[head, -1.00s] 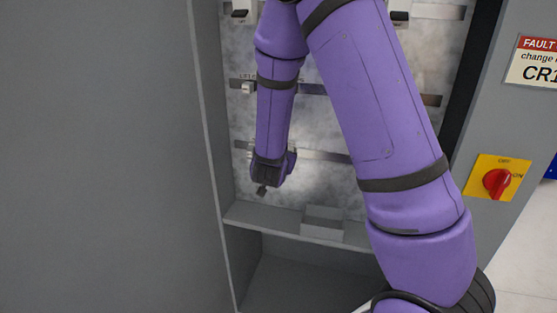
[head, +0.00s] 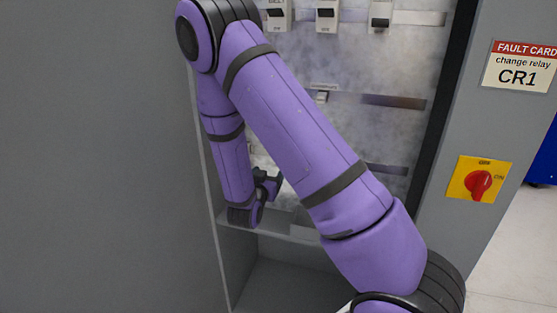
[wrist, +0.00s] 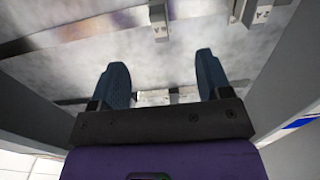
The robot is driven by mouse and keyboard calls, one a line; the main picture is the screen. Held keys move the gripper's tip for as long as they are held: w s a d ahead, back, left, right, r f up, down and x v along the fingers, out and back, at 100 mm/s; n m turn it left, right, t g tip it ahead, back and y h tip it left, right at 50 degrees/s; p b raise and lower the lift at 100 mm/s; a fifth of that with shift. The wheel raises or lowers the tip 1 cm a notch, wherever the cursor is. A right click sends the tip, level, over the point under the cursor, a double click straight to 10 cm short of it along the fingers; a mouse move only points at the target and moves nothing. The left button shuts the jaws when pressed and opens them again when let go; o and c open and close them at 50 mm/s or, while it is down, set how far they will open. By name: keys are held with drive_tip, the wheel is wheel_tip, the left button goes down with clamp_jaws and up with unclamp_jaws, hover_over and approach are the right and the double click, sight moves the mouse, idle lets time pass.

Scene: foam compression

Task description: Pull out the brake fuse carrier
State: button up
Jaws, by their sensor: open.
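I cannot tell for certain which part is the brake fuse carrier; no label for it is readable. In the head view a small white part (head: 321,97) sits on the middle rail under a tiny label. In the wrist view a pale, low part (wrist: 155,97) shows between and beyond my fingers, partly hidden by the gripper body. My gripper (wrist: 161,64) is open, its two dark fingers wide apart with nothing held. In the head view my gripper (head: 271,185) is low at the cabinet's left side, near the ledge.
Several switch-like units, one of them a white unit (head: 327,15), line the top rail. A red rotary switch (head: 478,183) on a yellow plate and a fault card (head: 519,66) reading "change relay CR1" are on the right. The grey cabinet side (head: 110,160) is close left of my arm.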

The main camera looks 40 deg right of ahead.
drive_tip(key=shift+x, duration=4.55)
clamp_jaws()
drive_tip(key=shift+s+a, duration=0.1)
drive_tip(key=shift+a, duration=0.05)
drive_tip(key=shift+v, duration=2.85)
